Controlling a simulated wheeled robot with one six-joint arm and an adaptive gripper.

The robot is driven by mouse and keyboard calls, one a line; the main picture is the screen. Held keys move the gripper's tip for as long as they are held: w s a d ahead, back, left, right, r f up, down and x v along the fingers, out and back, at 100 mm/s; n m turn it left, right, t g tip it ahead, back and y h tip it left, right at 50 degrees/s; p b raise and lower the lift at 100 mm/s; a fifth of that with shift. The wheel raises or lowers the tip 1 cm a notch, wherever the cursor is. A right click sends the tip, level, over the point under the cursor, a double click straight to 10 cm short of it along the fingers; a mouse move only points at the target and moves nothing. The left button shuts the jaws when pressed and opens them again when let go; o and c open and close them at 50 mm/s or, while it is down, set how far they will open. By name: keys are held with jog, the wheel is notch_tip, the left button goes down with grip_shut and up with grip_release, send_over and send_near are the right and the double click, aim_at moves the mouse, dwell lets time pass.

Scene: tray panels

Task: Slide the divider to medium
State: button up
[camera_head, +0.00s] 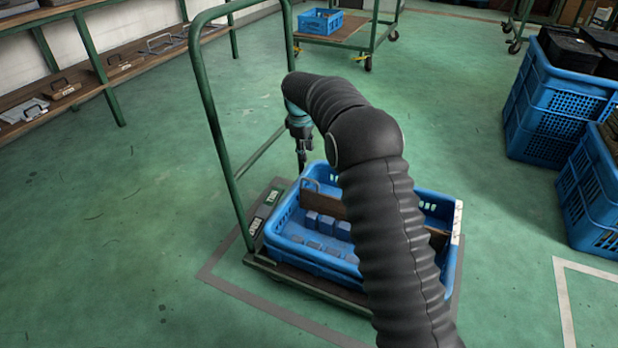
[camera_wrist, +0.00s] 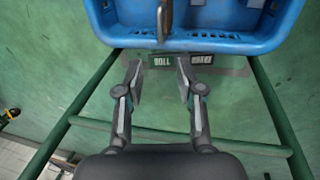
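The brown divider (camera_head: 322,203) stands across the inside of a blue crate (camera_head: 300,262). My arm hides its middle, and a short piece shows again to the right of the arm. In the wrist view the divider (camera_wrist: 165,16) shows nearly edge-on at the top, beyond the crate's near rim (camera_wrist: 215,45). A pale strip with small marks (camera_head: 457,222) sits on the crate's right rim; I cannot read it. My gripper (camera_head: 302,158) points down by the crate's far left end. In the wrist view my gripper (camera_wrist: 160,78) is open and empty, apart from the divider.
The crate stands on a trolley whose green handle frame (camera_head: 218,130) rises at the left. Two small label plates (camera_head: 265,210) lie on the deck beside the crate. Several blue blocks (camera_head: 318,224) lie inside. Stacked blue crates (camera_head: 550,115) stand right; floor between is clear.

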aim_at(309, 180)
jog(key=f, duration=0.4)
jog(key=w+f+b, duration=0.1)
jog(key=f, duration=0.3)
jog(key=w+d+f, duration=0.1)
jog(key=f, duration=0.3)
jog(key=shift+w+f+b, duration=0.2)
jog(key=shift+f+b, duration=0.1)
jog(key=shift+f, duration=0.05)
grip_shut()
